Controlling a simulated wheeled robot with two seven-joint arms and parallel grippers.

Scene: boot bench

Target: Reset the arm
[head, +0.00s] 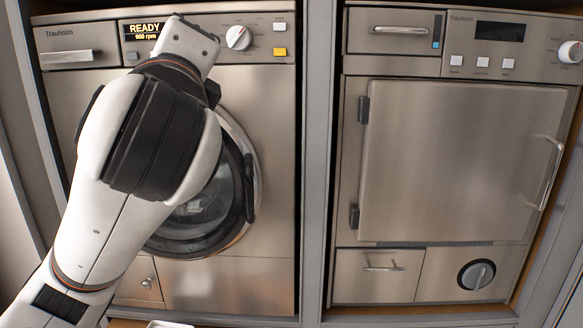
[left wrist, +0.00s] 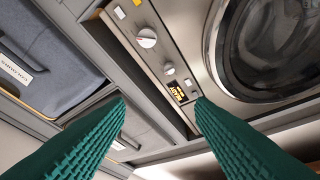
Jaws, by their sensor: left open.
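My left arm comes in from the left in the head view and rises in front of the left washer (head: 277,150), covering part of its control panel and door. Its fingers do not show there. In the left wrist view my left gripper (left wrist: 160,100) has two green ribbed fingers set wide apart, with nothing between them but the background. Beyond them are a control panel with knobs (left wrist: 145,38), a small lit display (left wrist: 178,93) and a round glass door (left wrist: 275,45). My right gripper is in neither view.
The washer's display (head: 142,31) reads READY, 900 rpm. Its round door (head: 205,205) looks shut. To the right, past a grey upright (head: 316,160), stands a second machine with a shut square door (head: 455,160). A grey-blue labelled bin (left wrist: 50,45) shows in the wrist view.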

